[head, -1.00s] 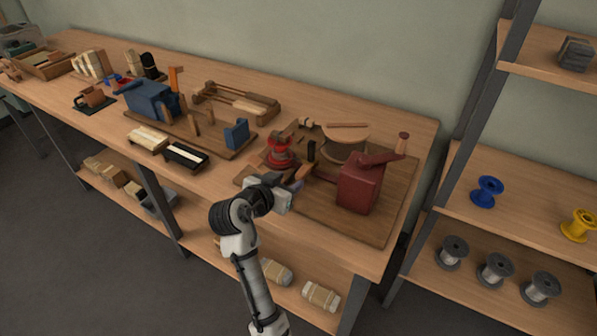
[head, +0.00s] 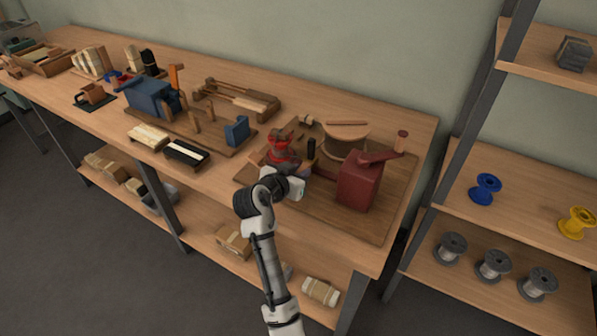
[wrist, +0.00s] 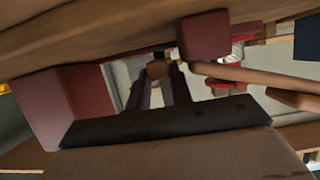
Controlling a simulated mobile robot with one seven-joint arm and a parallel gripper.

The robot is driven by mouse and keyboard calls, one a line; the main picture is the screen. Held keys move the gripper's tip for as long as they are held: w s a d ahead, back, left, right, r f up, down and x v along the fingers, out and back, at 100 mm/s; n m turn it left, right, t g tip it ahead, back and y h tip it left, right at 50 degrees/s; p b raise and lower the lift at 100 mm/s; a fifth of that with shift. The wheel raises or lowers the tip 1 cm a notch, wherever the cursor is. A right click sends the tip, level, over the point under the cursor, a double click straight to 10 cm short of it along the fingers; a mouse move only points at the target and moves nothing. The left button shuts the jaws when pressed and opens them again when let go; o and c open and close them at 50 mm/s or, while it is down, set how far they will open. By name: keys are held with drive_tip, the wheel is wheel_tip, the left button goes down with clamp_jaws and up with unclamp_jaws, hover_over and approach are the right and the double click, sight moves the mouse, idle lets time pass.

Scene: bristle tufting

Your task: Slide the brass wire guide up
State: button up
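My gripper (wrist: 158,82) is at the front of the winding station, with two dark fingers parted in the wrist view. A small brownish block (wrist: 158,69), perhaps the brass wire guide, shows at the fingertips; I cannot tell whether they touch it. In the head view my gripper hides the spot in front of the red spool (head: 281,142), and I cannot make out the guide there. The red spool also shows at the upper right of the wrist view (wrist: 222,89). A dark red crank housing (head: 359,182) stands right of my gripper.
The station's wooden board (head: 350,225) lies on the bench. A round wooden drum (head: 345,142) stands behind the housing, and a short black post (head: 311,148) stands close to the spool. A blue-vise fixture (head: 150,98) and brush blocks (head: 186,153) are to the left.

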clamp_jaws()
drive_tip(key=shift+r, duration=0.1)
drive_tip(key=shift+r+p, duration=1.05)
drive_tip(key=shift+r, duration=0.55)
drive_tip(key=o, duration=0.7)
unclamp_jaws()
